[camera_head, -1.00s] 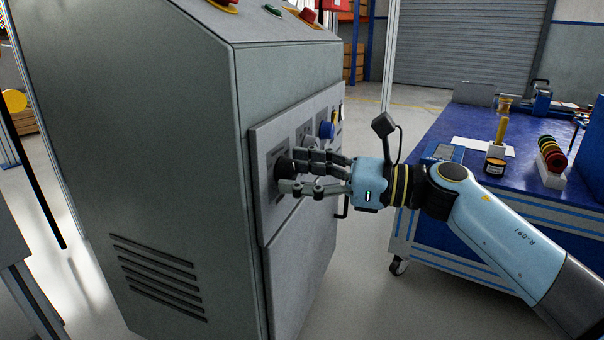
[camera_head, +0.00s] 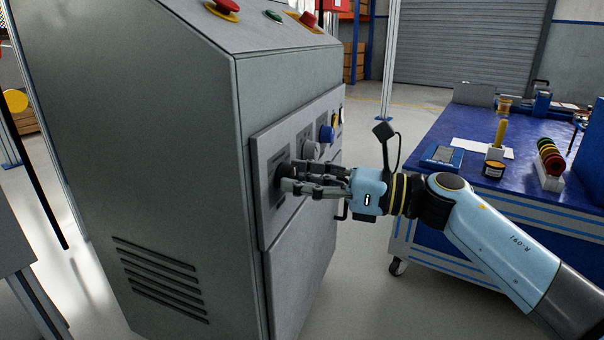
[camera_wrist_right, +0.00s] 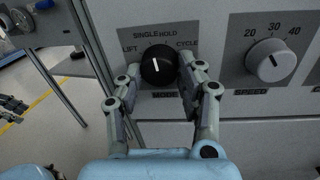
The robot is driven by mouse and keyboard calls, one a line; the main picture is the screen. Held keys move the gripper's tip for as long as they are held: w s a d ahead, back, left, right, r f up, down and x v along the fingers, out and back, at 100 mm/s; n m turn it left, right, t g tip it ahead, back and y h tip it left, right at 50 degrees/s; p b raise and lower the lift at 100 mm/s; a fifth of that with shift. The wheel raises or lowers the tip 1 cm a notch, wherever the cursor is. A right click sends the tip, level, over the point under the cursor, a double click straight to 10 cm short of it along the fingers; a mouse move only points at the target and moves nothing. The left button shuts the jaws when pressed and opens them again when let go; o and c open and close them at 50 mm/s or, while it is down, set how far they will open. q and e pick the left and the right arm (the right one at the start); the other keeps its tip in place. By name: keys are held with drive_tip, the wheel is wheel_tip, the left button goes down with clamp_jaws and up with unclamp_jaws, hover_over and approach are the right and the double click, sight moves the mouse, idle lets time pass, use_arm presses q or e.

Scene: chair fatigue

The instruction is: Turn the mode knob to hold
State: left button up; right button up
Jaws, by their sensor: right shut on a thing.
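The black mode knob (camera_wrist_right: 159,65) sits on the cabinet's front panel under the labels LIFT, SINGLE, HOLD and CYCLE. Its white pointer line points up and slightly left, nearer SINGLE than HOLD. My right gripper (camera_wrist_right: 160,84) has one finger on each side of the knob and is shut on it. In the head view my right gripper (camera_head: 288,180) reaches the panel from the right, and its fingers hide most of the knob. Dark jointed parts at the left edge of the wrist view look like my left gripper (camera_wrist_right: 12,104); its jaws are unclear.
The white speed knob (camera_wrist_right: 270,61) is close to the right of the mode knob. A blue knob (camera_head: 326,132) is farther along the panel. Red buttons (camera_head: 226,6) top the grey cabinet (camera_head: 170,150). A blue workbench (camera_head: 450,215) with tools stands right, behind my arm.

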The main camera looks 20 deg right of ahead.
drive_tip(key=shift+r+m, duration=0.1)
drive_tip(key=shift+m, duration=0.4)
drive_tip(key=shift+m+p, duration=0.3)
drive_tip(key=shift+p, duration=0.15)
drive_tip(key=shift+m+t+p, duration=0.3)
drive_tip(key=shift+m+p, duration=0.25)
drive_tip(key=shift+m, duration=0.55)
use_arm(q)
drive_tip(key=shift+s+a+f+g+p, duration=0.3)
drive_tip(key=shift+s+f+g, duration=0.15)
drive_tip(key=shift+s, duration=0.2)
drive_tip(key=shift+s+a+f+g+p, duration=0.15)
drive_tip(key=shift+s+a+f+g, duration=0.1)
drive_tip(key=shift+s+f+g, duration=0.3)
use_arm(e)
drive_tip(key=shift+m, duration=0.8)
use_arm(q)
drive_tip(key=shift+r, duration=0.1)
use_arm(e)
drive_tip(key=shift+f, duration=0.2)
drive_tip(key=o, duration=1.1)
drive_tip(key=shift+o, duration=0.2)
drive_tip(key=shift+s, duration=0.1)
